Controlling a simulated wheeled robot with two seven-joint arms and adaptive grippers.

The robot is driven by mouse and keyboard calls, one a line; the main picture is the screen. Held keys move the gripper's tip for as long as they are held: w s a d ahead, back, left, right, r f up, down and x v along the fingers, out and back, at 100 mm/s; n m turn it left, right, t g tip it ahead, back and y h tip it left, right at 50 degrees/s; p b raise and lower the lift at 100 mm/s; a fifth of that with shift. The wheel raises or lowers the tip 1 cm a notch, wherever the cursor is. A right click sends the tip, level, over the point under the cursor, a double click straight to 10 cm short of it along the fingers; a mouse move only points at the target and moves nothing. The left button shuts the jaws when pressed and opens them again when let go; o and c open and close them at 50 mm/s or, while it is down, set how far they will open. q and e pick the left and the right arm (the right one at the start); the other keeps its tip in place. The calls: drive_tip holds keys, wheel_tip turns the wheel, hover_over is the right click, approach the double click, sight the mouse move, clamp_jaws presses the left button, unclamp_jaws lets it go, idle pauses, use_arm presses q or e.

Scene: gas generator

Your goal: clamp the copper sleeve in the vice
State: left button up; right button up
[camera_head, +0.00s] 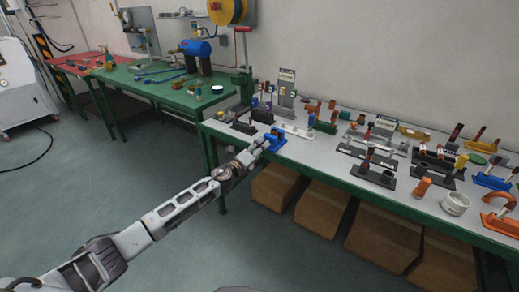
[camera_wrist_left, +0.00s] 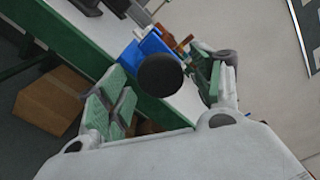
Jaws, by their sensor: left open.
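A small blue vice (camera_head: 275,139) stands at the left front edge of the long bench. My left gripper (camera_head: 261,147) reaches it from the front left. In the left wrist view the blue vice (camera_wrist_left: 132,57) lies just beyond the fingers, with a black round knob (camera_wrist_left: 160,73) facing the camera. The left gripper (camera_wrist_left: 165,92) is open, its green-padded fingers on either side of the knob and apart from it. A small copper-brown piece (camera_wrist_left: 183,44) shows behind the knob; I cannot tell whether it is the sleeve or whether the vice's jaws grip it.
The long bench (camera_head: 388,205) carries several fixtures and copper parts, close together behind and right of the vice. Cardboard boxes (camera_head: 320,208) stand beneath it. A green workbench (camera_head: 150,85) is at the back left. The floor in front is clear.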

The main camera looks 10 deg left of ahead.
use_arm(q)
drive_tip(key=n+p, duration=0.1)
drive_tip(key=n, duration=0.4)
drive_tip(key=shift+n, duration=0.3)
drive_tip(key=c, duration=1.1)
drive_tip(key=shift+o, duration=0.2)
drive_tip(key=shift+m, duration=1.4)
drive_tip(key=shift+f, duration=0.1)
